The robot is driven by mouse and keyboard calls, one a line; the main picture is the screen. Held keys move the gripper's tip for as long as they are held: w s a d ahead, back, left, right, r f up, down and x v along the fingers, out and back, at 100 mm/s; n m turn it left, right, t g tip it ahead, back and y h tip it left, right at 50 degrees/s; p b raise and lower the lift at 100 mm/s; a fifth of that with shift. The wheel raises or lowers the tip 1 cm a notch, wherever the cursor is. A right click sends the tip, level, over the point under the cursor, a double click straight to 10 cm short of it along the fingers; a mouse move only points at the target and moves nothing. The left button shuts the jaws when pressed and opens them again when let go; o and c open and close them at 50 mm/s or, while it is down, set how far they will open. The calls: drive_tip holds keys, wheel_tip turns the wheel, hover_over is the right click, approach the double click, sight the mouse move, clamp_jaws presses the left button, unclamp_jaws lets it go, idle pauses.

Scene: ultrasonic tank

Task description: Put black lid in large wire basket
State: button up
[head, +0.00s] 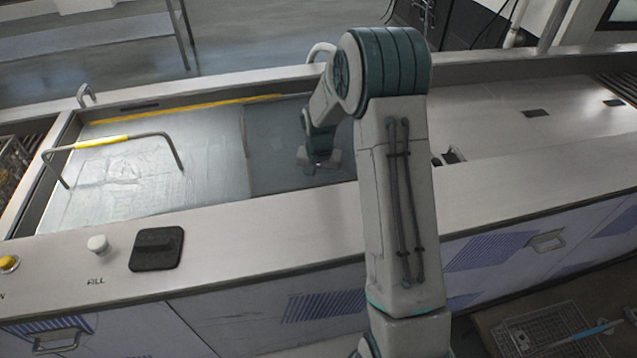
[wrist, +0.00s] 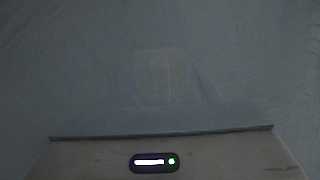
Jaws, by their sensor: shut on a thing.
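A black square piece with a raised bar on top, which looks like the black lid (head: 157,249), lies flat on the tank's front ledge in the head view. My gripper (head: 320,162) is well to the right of it and farther back, low over the grey-blue part of the tank and apart from the lid. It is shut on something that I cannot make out.
A wire handle with a yellow grip (head: 102,141) stands up over the bright left part of the tank. A white knob (head: 97,244) and a yellow knob (head: 8,263) sit on the ledge. A wire tray (head: 550,335) lies low at bottom right. The right worktop (head: 540,150) is mostly clear.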

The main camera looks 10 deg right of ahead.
drive_tip(key=shift+f, duration=0.2)
drive_tip(key=shift+f, duration=0.15)
drive_tip(key=o, duration=1.2)
wheel_tip(320, 180, up, 12)
drive_tip(key=s+r+n, duration=0.1)
drive_tip(key=s+r, duration=0.2)
drive_tip(key=s, duration=0.6)
drive_tip(key=s+r+n+t, duration=0.1)
drive_tip(key=s+r+n, duration=0.1)
drive_tip(key=s, duration=0.6)
drive_tip(key=s+r+n+t+p, duration=0.1)
drive_tip(key=s+r, duration=0.3)
drive_tip(key=s, duration=0.5)
drive_tip(key=shift+s+a+r+n, duration=0.1)
drive_tip(key=shift+s+a+n, duration=0.15)
drive_tip(key=shift+s+n, duration=0.05)
drive_tip(key=shift+s, duration=0.4)
